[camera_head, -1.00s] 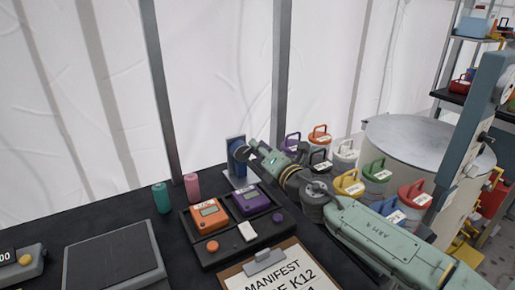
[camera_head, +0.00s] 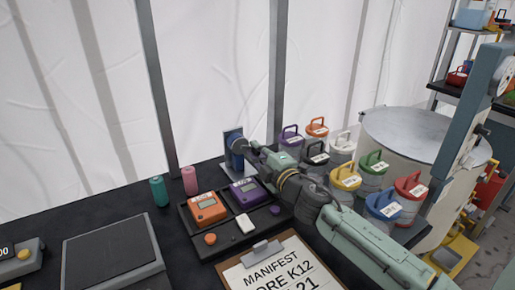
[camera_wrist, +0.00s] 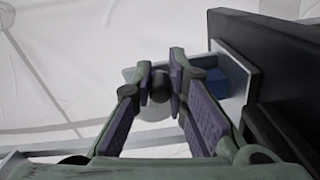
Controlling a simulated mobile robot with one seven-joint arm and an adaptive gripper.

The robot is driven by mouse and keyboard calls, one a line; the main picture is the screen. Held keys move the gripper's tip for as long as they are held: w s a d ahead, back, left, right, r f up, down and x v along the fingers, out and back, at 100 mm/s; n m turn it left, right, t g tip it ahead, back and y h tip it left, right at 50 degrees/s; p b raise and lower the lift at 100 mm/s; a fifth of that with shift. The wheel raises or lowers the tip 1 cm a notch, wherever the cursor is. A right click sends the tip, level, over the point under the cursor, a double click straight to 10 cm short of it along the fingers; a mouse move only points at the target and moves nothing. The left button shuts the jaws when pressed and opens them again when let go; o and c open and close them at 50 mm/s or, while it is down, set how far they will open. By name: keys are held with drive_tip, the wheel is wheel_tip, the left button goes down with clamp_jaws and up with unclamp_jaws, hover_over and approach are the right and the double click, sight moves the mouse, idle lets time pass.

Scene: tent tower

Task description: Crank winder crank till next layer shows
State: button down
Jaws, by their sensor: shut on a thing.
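The winder (camera_head: 232,136) is a blue upright unit on a pale base at the back of the dark table, against the tent wall. It also shows as a blue block on a pale plate in the wrist view (camera_wrist: 208,77). My gripper (camera_head: 249,147) reaches it from the right. In the wrist view its two purple-padded fingers (camera_wrist: 160,82) close at the tips around a dark round crank knob (camera_wrist: 160,89). The rest of the crank is mostly hidden by the fingers. I cannot make out any layer on the winder.
A black tray (camera_head: 215,247) holds an orange device (camera_head: 208,208) and a purple device (camera_head: 247,192). A clipboard (camera_head: 262,247) lies in front. Several lidded jars (camera_head: 372,176) stand close beside my arm, by a large drum (camera_head: 420,130). Two small cylinders (camera_head: 159,191) stand left.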

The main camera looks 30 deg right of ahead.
drive_tip(key=shift+w+a+r+m, duration=0.15)
drive_tip(key=shift+a+m, duration=0.4)
drive_tip(key=shift+m, duration=0.35)
drive_tip(key=c, duration=1.7)
unclamp_jaws()
drive_tip(key=shift+o, duration=0.7)
drive_tip(key=shift+d+f, duration=0.2)
